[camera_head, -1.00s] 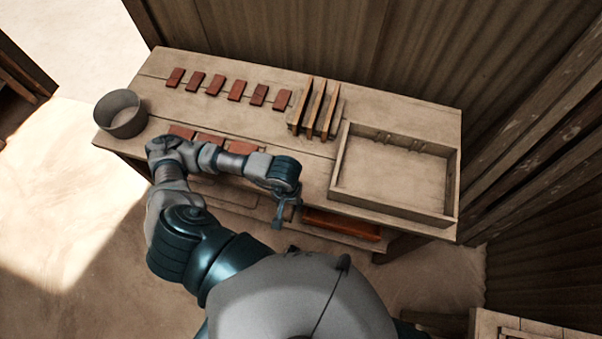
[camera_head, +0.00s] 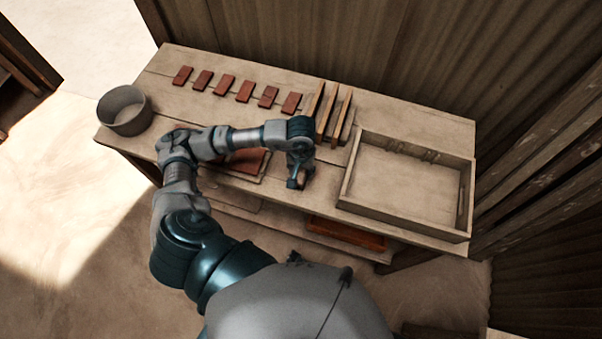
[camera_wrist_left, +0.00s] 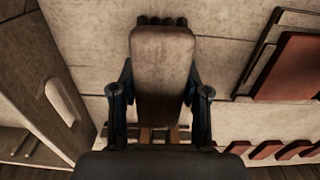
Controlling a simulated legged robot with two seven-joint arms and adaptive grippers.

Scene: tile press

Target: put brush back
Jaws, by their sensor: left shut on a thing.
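My left gripper (camera_head: 298,175) is over the front part of the workbench, between the red tiles and the wooden tray. In the left wrist view my gripper (camera_wrist_left: 161,98) is shut on the brush (camera_wrist_left: 163,65), a worn brown wooden block with dark bristles at its far end. The block lies between the two fingers. In the head view the brush is mostly hidden by the gripper and hard to make out. I cannot tell whether it touches the bench top. My right gripper is not in view.
The workbench (camera_head: 400,115) holds a grey bucket (camera_head: 125,110) at left, a row of red tiles (camera_head: 245,91), upright wooden slats (camera_head: 327,112) and an open wooden tray (camera_head: 402,224) at right. More red tiles lie under my arm. A reddish board (camera_head: 345,233) sits below the bench top.

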